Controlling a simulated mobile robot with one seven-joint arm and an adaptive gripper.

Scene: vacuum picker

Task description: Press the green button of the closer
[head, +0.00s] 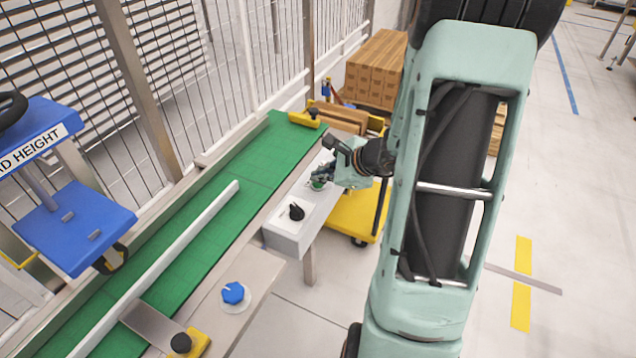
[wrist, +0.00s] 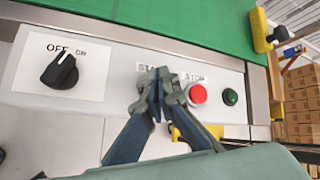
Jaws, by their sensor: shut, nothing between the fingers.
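A light grey control box (wrist: 120,55) carries a black OFF/ON knob (wrist: 60,72), a START label, a red button (wrist: 198,94) under a STOP label, and a dark green round button (wrist: 231,97) at the far right. My gripper (wrist: 158,82) is shut and empty, its fingertips over the spot just below the START label. They hide whatever is there, and I cannot tell whether they touch the panel. In the head view my gripper (head: 320,174) is low over the box (head: 290,232), with a bit of green at its tips.
A green conveyor belt (head: 215,195) runs along the box's far side, with a white rail on it. A blue knob (head: 233,293) sits on the nearer frame. A yellow cart (head: 355,222) and stacked cardboard boxes (head: 377,70) stand behind. Open floor lies to the right.

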